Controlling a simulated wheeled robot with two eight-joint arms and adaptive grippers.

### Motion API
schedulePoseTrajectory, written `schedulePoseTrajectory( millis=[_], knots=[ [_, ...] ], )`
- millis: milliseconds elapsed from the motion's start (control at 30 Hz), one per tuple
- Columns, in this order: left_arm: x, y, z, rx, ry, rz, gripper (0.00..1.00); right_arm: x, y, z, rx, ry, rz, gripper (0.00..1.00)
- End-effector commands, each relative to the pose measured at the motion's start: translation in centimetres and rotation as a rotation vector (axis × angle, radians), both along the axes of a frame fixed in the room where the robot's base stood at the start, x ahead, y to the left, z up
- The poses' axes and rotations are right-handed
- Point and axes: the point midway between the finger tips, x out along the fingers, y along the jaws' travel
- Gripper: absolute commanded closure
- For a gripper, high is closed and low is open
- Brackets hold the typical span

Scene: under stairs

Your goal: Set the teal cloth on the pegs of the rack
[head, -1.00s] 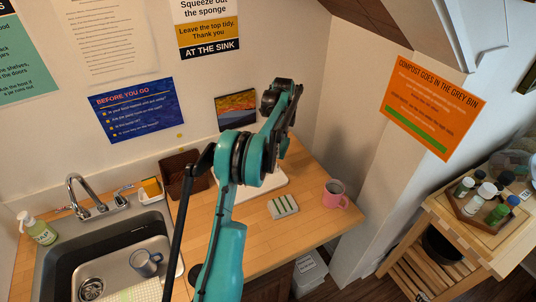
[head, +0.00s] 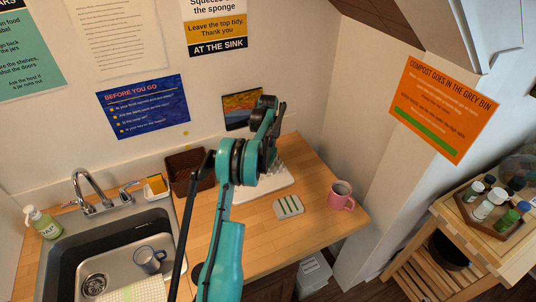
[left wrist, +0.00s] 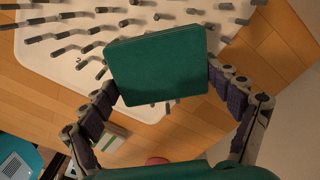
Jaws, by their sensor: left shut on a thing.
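The teal cloth (left wrist: 155,65) shows in the left wrist view as a flat, dark green rectangle with rounded corners. My left gripper (left wrist: 161,82) is shut on it, with one finger at each side edge. The rack, a white board with grey pegs (left wrist: 50,75), lies behind and below the cloth, which covers some pegs. I cannot tell whether the cloth touches them. In the head view the rack (head: 262,190) stands on the wooden counter, partly hidden by my left arm. The cloth is hidden there. My right gripper is not in view.
A striped block (head: 289,207) and a pink mug (head: 341,196) stand right of the rack. A brown bin (head: 186,170) and the sink (head: 75,270) with a grey mug (head: 148,260) are at left. A small picture (head: 242,108) is behind the rack.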

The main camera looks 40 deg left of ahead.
Motion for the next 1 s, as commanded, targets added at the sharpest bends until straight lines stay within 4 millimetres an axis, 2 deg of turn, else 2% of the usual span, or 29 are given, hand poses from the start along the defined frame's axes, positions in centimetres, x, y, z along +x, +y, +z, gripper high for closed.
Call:
schedulePoseTrajectory(
  millis=[200,233,267,667,767,1000],
  knots=[
    [0.0,0.0,-0.5,0.0,0.0,0.0,0.37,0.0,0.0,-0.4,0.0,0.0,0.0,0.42],
    [0.0,0.0,-0.4,0.0,0.0,0.0,0.03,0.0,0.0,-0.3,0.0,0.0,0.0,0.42],
    [0.0,0.0,-0.3,0.0,0.0,0.0,0.0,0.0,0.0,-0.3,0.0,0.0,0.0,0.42],
    [0.0,0.0,0.1,0.0,0.0,0.0,0.0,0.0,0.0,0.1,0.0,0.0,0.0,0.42],
    [0.0,0.0,1.3,0.0,0.0,0.0,0.0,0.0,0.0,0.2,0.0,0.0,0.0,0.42],
    [0.0,0.0,6.5,0.0,0.0,0.0,0.0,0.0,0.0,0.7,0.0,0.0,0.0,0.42]
  ],
)
